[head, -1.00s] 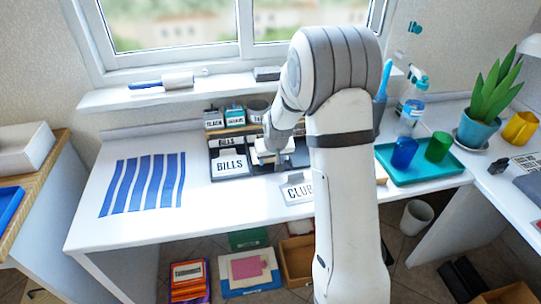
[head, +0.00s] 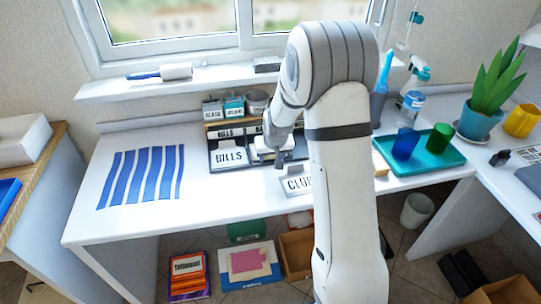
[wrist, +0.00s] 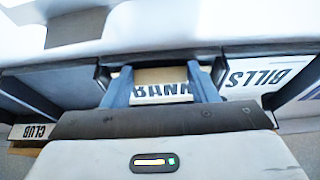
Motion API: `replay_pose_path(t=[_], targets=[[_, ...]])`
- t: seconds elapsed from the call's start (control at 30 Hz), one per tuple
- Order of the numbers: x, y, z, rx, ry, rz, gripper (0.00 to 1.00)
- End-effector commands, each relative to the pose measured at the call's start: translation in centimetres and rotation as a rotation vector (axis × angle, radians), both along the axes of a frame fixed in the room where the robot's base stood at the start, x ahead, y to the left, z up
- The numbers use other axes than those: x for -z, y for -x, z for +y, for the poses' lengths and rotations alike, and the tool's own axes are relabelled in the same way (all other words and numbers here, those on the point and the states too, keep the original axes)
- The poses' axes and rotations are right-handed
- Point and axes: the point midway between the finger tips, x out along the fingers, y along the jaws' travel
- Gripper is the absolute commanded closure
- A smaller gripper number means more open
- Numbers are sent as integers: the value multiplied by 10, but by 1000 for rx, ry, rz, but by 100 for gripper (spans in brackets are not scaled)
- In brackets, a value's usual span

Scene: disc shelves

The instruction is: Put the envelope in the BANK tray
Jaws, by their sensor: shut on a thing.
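My gripper (wrist: 163,88) is shut on a pale, flat thing (wrist: 160,74), which appears to be the envelope; only a strip of it shows between the two blue-grey fingers. The upside-down BANK label (wrist: 162,93) shows between the fingers too, so the gripper is right at the BANK tray. In the head view my gripper (head: 281,155) is over the trays, just right of the BILLS tray (head: 229,156). My arm hides much of the BANK tray there. I cannot tell how deep the envelope sits or whether it touches the tray.
Small labelled boxes (head: 234,107) stand behind the trays. Blue stripes (head: 142,177) mark the clear desk at left. A teal tray (head: 440,158) with blue and green cups stands at right.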

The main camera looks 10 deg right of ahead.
Motion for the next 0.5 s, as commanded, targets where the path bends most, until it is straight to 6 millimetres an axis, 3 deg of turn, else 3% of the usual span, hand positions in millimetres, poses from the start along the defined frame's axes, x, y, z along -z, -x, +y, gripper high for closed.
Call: replay_pose_path(t=[0.37,0.4,0.5], targets=[[10,1,1,-1,0,3,71],[9,1,1,-1,0,4,44],[10,2,1,-1,-1,6,36]])
